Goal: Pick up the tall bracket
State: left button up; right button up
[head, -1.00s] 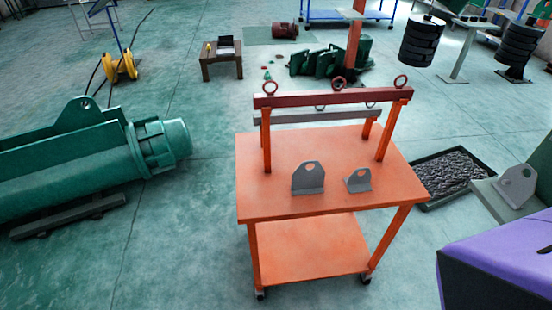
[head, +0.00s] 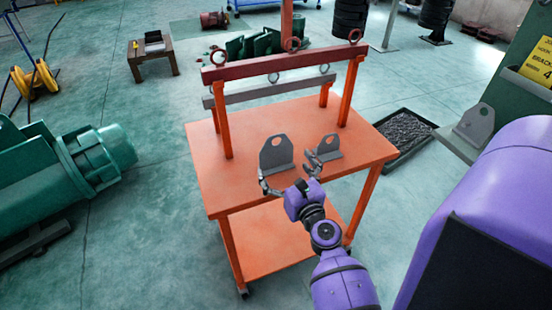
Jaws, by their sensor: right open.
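The tall bracket (head: 277,155) is a grey plate with a rounded top and one hole, upright on the orange cart's top (head: 225,185). A smaller grey bracket (head: 328,146) stands just to its right. My right gripper (head: 289,172) is open, its fingers spread in front of the brackets. Its left finger is near the lower left edge of the tall bracket. Its right finger is by the left side of the smaller bracket. I cannot tell whether either finger touches. My left gripper is not in view.
A red beam (head: 285,62) with ring eyes stands on posts over the cart's back, with a grey bar (head: 270,90) behind. Another grey bracket (head: 474,126) stands at right on a ledge. A black tray (head: 425,122) lies on the floor. A green hoist body (head: 50,170) lies left.

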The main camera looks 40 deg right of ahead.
aim_at(276, 154)
jog(key=x, duration=0.6)
jog(key=shift+w+d+f, duration=0.1)
jog(key=shift+f, duration=0.1)
jog(key=c, duration=1.8)
jog(key=shift+r, duration=0.15)
jog(key=shift+c, duration=0.6)
jog(key=shift+r, duration=0.1)
